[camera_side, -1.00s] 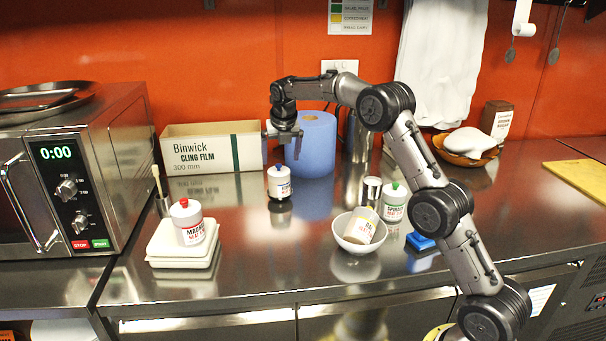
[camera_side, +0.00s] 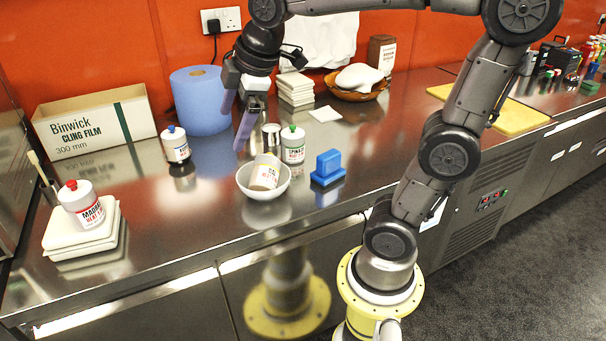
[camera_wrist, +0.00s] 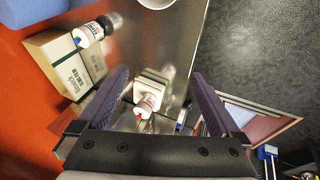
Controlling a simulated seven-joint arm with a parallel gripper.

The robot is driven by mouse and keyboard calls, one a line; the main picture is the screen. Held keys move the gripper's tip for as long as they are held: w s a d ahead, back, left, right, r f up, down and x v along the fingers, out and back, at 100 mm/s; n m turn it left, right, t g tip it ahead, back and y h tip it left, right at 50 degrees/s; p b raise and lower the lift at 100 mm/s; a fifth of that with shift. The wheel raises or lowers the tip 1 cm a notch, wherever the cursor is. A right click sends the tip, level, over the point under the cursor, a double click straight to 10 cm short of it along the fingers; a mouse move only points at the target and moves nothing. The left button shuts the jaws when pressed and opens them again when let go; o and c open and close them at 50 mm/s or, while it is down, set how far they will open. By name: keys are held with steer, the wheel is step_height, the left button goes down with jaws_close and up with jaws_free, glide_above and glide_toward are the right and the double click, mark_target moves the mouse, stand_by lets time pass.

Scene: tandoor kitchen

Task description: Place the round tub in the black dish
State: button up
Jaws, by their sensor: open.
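Several round white tubs show in the side view. A blue-capped tub (camera_side: 176,147) stands with something dark under its base, probably the black dish (camera_wrist: 116,20); the wrist view shows it at the base of that tub (camera_wrist: 91,33). A red-capped tub (camera_side: 84,207) stands on stacked white containers (camera_side: 83,240). A green-capped tub (camera_side: 293,147) stands upright.
A cling film box (camera_side: 95,125) and the blue paper roll (camera_side: 200,103) stand along the back wall. A metal cup (camera_side: 271,137) and a blue block (camera_side: 328,168) are near the green-capped tub. The steel counter between the red-capped tub and the bowl is mostly clear.

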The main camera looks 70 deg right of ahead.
steer(key=s+a+f+m, duration=0.1)
steer(key=s+f+m, duration=0.2)
steer(key=s, duration=0.4)
steer(key=s+a+f+m+y, duration=0.1)
steer(key=s+a+f+m, duration=0.1)
steer(key=s+m, duration=0.4)
steer(key=shift+s+a+f, duration=0.25)
steer(key=shift+s+f, duration=0.35)
steer(key=shift+f, duration=0.3)
